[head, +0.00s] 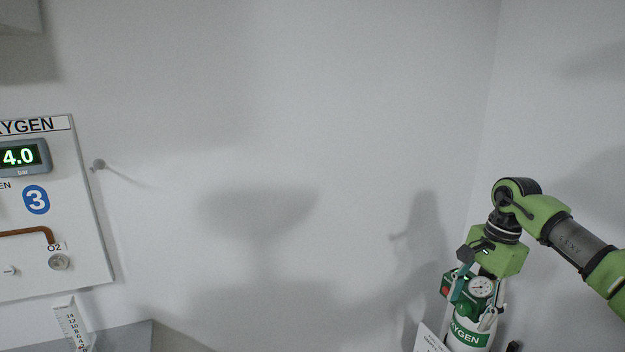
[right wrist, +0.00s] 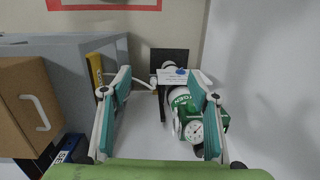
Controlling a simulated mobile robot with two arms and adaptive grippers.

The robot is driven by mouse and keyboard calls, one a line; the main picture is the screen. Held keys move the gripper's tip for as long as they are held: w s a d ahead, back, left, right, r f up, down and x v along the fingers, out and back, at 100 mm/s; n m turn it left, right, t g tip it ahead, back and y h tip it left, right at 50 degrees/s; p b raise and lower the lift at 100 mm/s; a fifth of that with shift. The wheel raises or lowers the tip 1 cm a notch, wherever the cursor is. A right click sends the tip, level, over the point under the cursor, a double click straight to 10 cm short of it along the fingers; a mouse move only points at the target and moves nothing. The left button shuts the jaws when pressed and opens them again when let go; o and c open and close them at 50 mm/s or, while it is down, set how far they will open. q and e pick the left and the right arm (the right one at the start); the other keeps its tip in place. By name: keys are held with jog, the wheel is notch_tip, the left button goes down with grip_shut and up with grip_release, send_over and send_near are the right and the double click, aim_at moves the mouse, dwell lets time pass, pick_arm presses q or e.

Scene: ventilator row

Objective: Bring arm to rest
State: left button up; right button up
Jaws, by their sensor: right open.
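My right arm comes in from the right in the head view, bent, with its gripper (head: 473,300) pointing down in front of an oxygen cylinder (head: 466,336). In the right wrist view the two teal-padded fingers of this gripper (right wrist: 160,78) stand wide apart with nothing held between them. The white and green cylinder (right wrist: 182,94) shows beyond the gap, towards the right finger. Its green regulator with a round gauge (right wrist: 193,131) lies partly behind that finger. Whether gripper and cylinder touch I cannot tell. My left gripper is not in view.
A grey-topped unit (head: 125,338) is below. In the right wrist view a grey cabinet (right wrist: 50,58) and brown box (right wrist: 25,100) stand left. The middle wall is bare.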

jog(key=w+a+f+m+t+y, duration=0.1)
jog(key=a+f+m+y, duration=0.5)
jog(key=a, duration=0.5)
jog(key=w+a+f+m+t+y, duration=0.1)
jog(key=w+a+f+m+y, duration=0.2)
jog(key=a+f, duration=0.65)
notch_tip(320, 180, down, 14)
jog(key=s+m+t, duration=0.2)
jog(key=m+t, duration=0.7)
jog(key=m, duration=1.1)
jog(key=s+d+f+m+g+h, duration=0.1)
jog(key=s+d+f+m+h, duration=0.3)
jog(key=s+f+m, duration=0.65)
jog(key=s+d+f+m+g+h, duration=0.1)
jog(key=s+d+f+m+h, duration=0.35)
jog(key=s+f, duration=0.6)
jog(key=s+f+m+g, duration=0.2)
jog(key=s+f+m, duration=0.2)
jog(key=s, duration=0.7)
jog(key=s+d+f+m+g+h, duration=0.1)
jog(key=s+f+m+g, duration=0.2)
jog(key=s, duration=0.9)
jog(key=s+d+f+m+g+h, duration=0.1)
jog(key=s+f+m+g, duration=0.2)
jog(key=s+f, duration=0.5)
jog(key=s+m, duration=0.1)
jog(key=s, duration=0.2)
jog(key=shift+s+d+f+m, duration=0.15)
jog(key=shift+s+f+m, duration=0.15)
jog(key=shift+s, duration=0.1)
